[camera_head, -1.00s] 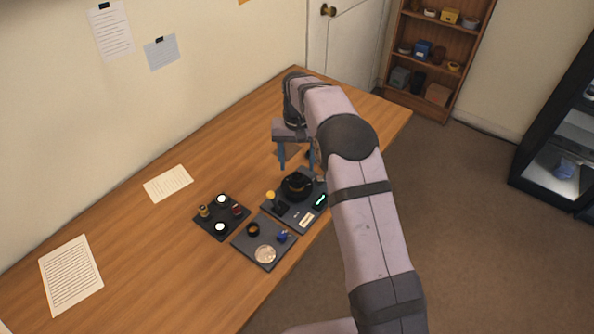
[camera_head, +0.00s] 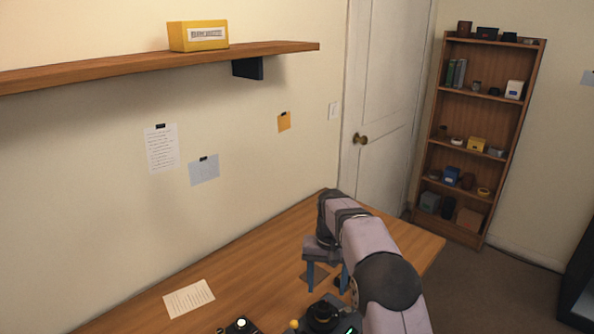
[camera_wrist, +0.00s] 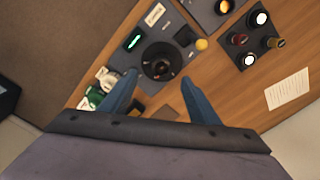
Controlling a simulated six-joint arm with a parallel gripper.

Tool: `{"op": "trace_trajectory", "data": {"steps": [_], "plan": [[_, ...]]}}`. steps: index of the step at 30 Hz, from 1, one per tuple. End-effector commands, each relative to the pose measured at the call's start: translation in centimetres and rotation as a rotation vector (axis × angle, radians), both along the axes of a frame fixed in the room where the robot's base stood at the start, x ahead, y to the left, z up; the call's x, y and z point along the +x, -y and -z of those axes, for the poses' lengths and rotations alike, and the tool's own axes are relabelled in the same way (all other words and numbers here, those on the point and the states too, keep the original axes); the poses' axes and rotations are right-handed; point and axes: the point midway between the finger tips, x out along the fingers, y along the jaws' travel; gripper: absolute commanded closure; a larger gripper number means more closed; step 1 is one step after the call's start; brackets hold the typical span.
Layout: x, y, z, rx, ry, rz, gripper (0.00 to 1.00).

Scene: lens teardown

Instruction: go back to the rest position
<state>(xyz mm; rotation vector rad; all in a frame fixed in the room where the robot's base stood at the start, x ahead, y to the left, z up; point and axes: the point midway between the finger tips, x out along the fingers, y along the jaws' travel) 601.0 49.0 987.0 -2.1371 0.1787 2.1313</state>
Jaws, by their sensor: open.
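My gripper (camera_head: 328,280) is open and empty above the wooden table, its two blue fingers pointing down and apart. In the wrist view my gripper (camera_wrist: 158,80) shows a finger on either side, with a black round holder (camera_wrist: 160,62) between and beyond the tips. The holder stands on a dark grey station with a green lit display (camera_wrist: 134,41) and a yellow-topped knob (camera_wrist: 201,44). In the head view the holder (camera_head: 322,312) is at the bottom edge, below the gripper; I cannot tell the exact gap.
A dark tray (camera_wrist: 243,48) with several small round parts lies beside the station. A paper sheet (camera_head: 189,298) lies on the table (camera_head: 255,270). A wall shelf (camera_head: 150,67) carries a yellow box (camera_head: 198,36). A bookcase (camera_head: 483,135) and door (camera_head: 385,120) stand behind.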

Motion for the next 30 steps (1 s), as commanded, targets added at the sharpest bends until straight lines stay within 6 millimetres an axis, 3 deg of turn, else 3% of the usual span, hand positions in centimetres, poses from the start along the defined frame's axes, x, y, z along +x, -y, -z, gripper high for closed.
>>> {"op": "trace_trajectory", "data": {"steps": [5,14,24,30], "plan": [[-3.0,0.9,-1.1,0.0,0.0,-0.02,0.44],[-12.0,2.9,-2.0,-0.001,0.002,-0.074,0.44],[-24.5,4.5,-0.3,-0.002,0.001,-0.134,0.44],[-29.7,4.8,1.1,-0.002,0.001,-0.157,0.44]]}}
